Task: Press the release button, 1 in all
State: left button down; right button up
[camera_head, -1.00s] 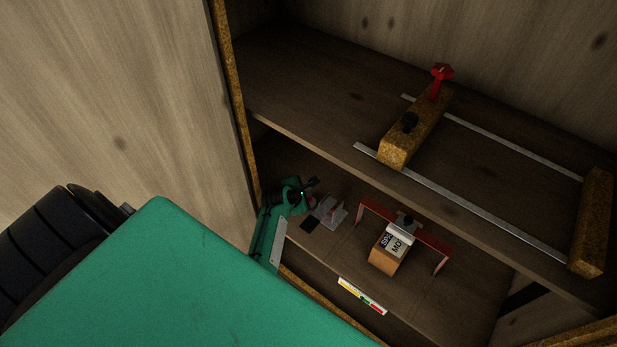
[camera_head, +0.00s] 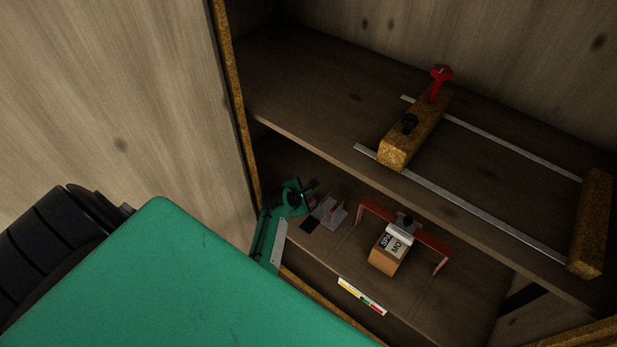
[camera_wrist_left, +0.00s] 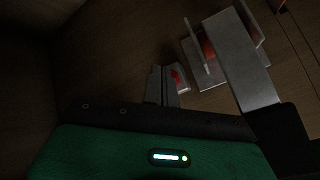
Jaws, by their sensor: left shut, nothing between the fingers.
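My left gripper (camera_head: 312,188), at the end of its green arm, is shut and empty over the left part of the lower shelf. Its shut fingers (camera_wrist_left: 162,86) show in the left wrist view. Just beside them is a grey fixture (camera_head: 334,217) with upright plates. A reddish part between the plates (camera_wrist_left: 206,46) looks like the release button, partly hidden by a plate. It is faint in the head view. The fingertips look apart from it, though depth is hard to judge. A small red mark shows by the fingers. My right gripper is out of view.
A red bracket (camera_head: 432,241) stands around a tan block with a printed label (camera_head: 396,242), right of the fixture. The upper shelf (camera_head: 310,90) overhangs, bearing metal rails and wooden blocks. A coloured strip (camera_head: 362,296) is on the front edge. A wooden side wall stands left.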

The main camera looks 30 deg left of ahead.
pick_arm(q)
jog(key=shift+f, duration=0.65)
dwell(0.9)
jog(key=shift+r, duration=0.1)
jog(key=shift+r+p, duration=0.95)
jog(key=shift+p, duration=0.15)
notch_tip(320, 180, up, 5)
jog(key=p, duration=0.6)
jog(key=shift+r, duration=0.1)
